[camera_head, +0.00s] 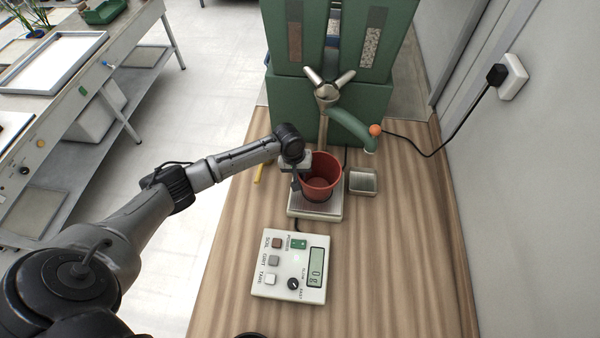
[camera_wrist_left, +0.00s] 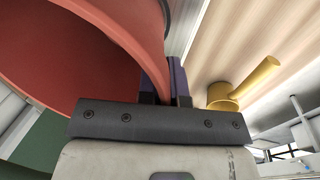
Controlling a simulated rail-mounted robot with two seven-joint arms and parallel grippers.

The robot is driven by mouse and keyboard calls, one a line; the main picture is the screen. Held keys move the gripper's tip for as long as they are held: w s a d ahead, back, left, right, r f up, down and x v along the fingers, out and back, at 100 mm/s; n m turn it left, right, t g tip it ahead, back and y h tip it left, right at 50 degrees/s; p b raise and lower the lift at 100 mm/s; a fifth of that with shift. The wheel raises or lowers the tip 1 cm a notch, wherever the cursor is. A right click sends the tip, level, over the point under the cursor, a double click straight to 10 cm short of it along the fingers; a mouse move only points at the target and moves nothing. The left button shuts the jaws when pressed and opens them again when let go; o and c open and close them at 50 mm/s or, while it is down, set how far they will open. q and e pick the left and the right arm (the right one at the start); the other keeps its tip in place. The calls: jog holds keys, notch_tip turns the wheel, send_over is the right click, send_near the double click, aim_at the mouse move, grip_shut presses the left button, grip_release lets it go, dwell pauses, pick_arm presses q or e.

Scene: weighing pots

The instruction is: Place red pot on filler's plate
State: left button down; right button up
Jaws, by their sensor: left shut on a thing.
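The red pot (camera_head: 321,178) is upright at the filler's plate (camera_head: 316,210), under the spout of the green filler (camera_head: 326,108). Whether its base touches the plate is hard to tell. My left gripper (camera_head: 298,178) is shut on the pot's left rim. In the left wrist view the red pot (camera_wrist_left: 90,50) fills the upper left, and its wall runs between the dark fingers of my left gripper (camera_wrist_left: 165,85). The pot looks empty inside. My right gripper is not in view.
A control box (camera_head: 290,267) with a display stands in front of the plate. A small metal tray (camera_head: 362,182) sits to the right. A yellow object (camera_wrist_left: 243,85) lies left of the plate. A green lever with an orange knob (camera_head: 375,130) hangs at right. The front right wood is clear.

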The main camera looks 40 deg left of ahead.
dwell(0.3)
pick_arm(q)
jog(key=c, duration=1.3)
grip_release()
jog(key=shift+f, duration=0.1)
